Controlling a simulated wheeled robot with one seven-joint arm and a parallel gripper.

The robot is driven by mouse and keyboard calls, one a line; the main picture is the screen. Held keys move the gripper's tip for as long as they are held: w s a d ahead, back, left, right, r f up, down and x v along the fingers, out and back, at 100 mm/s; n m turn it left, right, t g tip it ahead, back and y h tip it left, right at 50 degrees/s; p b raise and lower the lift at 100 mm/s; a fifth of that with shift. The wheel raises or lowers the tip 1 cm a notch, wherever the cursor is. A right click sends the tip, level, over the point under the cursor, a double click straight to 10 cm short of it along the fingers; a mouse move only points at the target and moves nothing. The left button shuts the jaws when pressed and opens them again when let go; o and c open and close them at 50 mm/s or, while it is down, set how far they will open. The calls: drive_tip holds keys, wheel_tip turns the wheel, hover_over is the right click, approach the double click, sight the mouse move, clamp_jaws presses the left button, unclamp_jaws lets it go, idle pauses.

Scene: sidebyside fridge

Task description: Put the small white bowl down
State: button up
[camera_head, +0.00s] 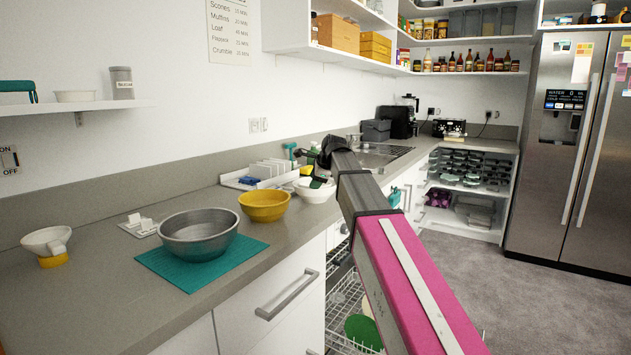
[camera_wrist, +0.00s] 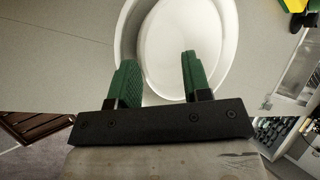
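The small white bowl (camera_head: 318,194) appears to stand upright on the counter near its front edge, just right of the yellow bowl. My gripper (camera_head: 318,182) is right above it and partly hides it in the head view. In the wrist view the white bowl (camera_wrist: 180,40) fills the upper middle. The two green fingers of my gripper (camera_wrist: 158,60) are wide apart over its near side, with a clear gap between them. The left finger overlaps the bowl's left rim and the right finger overlaps its inside. I cannot tell if either finger touches it.
A yellow bowl (camera_head: 264,204) and a large metal bowl (camera_head: 198,233) on a teal mat (camera_head: 168,271) stand to the left. A white dish rack (camera_head: 268,174) is behind. A pulled-out dishwasher rack (camera_head: 346,296) is below the counter. The sink (camera_head: 378,152) lies beyond.

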drive_tip(key=shift+r, duration=0.25)
drive_tip(key=v, duration=1.2)
drive_tip(key=shift+r, duration=0.35)
